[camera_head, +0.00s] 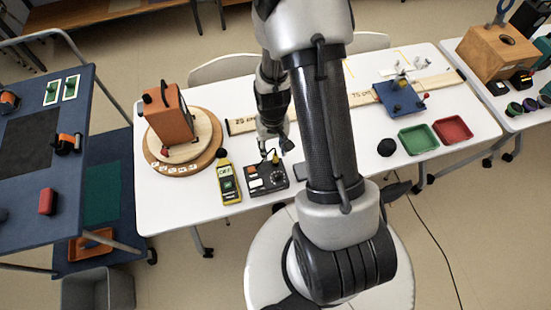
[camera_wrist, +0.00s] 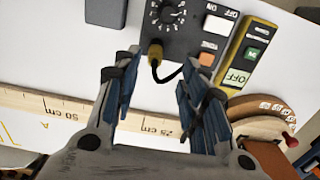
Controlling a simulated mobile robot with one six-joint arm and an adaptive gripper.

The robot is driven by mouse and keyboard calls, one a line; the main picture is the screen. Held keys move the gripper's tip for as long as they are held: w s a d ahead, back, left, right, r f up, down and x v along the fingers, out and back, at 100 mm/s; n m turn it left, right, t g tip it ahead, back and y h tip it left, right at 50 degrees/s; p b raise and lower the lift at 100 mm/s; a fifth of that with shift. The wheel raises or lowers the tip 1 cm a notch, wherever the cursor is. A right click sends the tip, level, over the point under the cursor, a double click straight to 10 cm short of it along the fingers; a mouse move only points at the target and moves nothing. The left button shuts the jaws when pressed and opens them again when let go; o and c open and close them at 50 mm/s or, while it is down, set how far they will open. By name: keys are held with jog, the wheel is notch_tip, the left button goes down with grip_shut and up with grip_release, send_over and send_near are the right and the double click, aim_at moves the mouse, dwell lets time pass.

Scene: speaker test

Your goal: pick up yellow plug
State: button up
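The yellow plug (camera_wrist: 155,52) stands at the edge of a dark control box (camera_wrist: 188,40) with a dial and switches. A short black cable curves from the plug to the right in the wrist view. In the head view the plug (camera_head: 275,156) is small at the back of the box (camera_head: 267,184). My gripper (camera_wrist: 158,72) is open, its two blue-grey fingers apart. The plug appears in the gap between the fingertips, slightly beyond them, with nothing held. In the head view my gripper (camera_head: 274,146) is just above and behind the box.
A yellow meter (camera_head: 228,183) lies left of the box. A wooden turntable (camera_head: 198,150) carries an orange block (camera_head: 168,116). A wooden ruler (camera_head: 240,126) lies behind the box. Green (camera_head: 418,139) and red (camera_head: 453,130) trays sit at the right.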

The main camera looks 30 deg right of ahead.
aim_at(276, 155)
jog(key=shift+s+d+f+b, duration=0.15)
jog(key=shift+f+b, duration=0.3)
jog(key=shift+f, duration=0.95)
jog(key=shift+d+f+b, duration=0.15)
jog(key=shift+f+b, duration=0.3)
jog(key=shift+f, duration=0.9)
jog(key=shift+c, duration=0.3)
grip_shut()
jog(key=shift+r, duration=0.15)
